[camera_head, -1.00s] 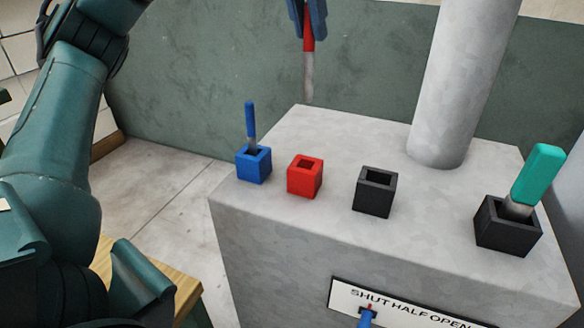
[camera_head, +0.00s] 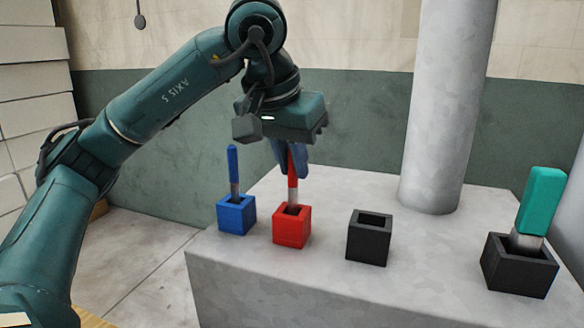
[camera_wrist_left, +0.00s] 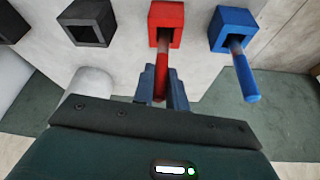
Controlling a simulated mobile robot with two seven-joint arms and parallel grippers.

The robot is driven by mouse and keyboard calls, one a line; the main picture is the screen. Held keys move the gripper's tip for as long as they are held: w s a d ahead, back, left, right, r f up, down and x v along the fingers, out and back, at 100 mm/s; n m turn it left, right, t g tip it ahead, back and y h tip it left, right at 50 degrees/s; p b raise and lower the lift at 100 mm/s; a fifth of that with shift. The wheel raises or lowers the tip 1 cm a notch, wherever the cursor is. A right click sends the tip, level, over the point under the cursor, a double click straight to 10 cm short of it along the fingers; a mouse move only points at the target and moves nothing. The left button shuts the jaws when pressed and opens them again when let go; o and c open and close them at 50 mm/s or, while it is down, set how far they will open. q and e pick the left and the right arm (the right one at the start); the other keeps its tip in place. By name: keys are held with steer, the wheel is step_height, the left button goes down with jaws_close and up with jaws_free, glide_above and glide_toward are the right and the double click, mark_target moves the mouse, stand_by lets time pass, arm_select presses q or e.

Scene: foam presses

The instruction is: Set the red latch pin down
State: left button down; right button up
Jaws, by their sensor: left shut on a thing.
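The red latch pin (camera_head: 292,182) has a red handle and a grey metal lower end. My left gripper (camera_head: 291,165) is shut on its handle and holds it upright, pointing down. Its lower end is at the opening of the red square holder (camera_head: 291,231) on the grey block. In the left wrist view my left gripper (camera_wrist_left: 161,85) is around the red pin (camera_wrist_left: 161,75), in line with the red holder (camera_wrist_left: 167,19). How deep the tip sits is hidden by the holder's front wall. My right gripper is not in view.
A blue holder (camera_head: 237,218) with a blue pin (camera_head: 233,165) stands close on the left. An empty black holder (camera_head: 368,240) stands right of the red one. A black holder (camera_head: 518,270) with a teal-handled tool (camera_head: 541,200) is at far right. A grey column (camera_head: 440,110) rises behind.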

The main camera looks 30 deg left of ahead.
arm_select(q)
steer(key=shift+f, duration=0.2)
steer(key=shift+f, duration=0.15)
steer(key=c, duration=1.9)
jaws_free()
steer(key=shift+f, duration=0.1)
steer(key=o, duration=0.5)
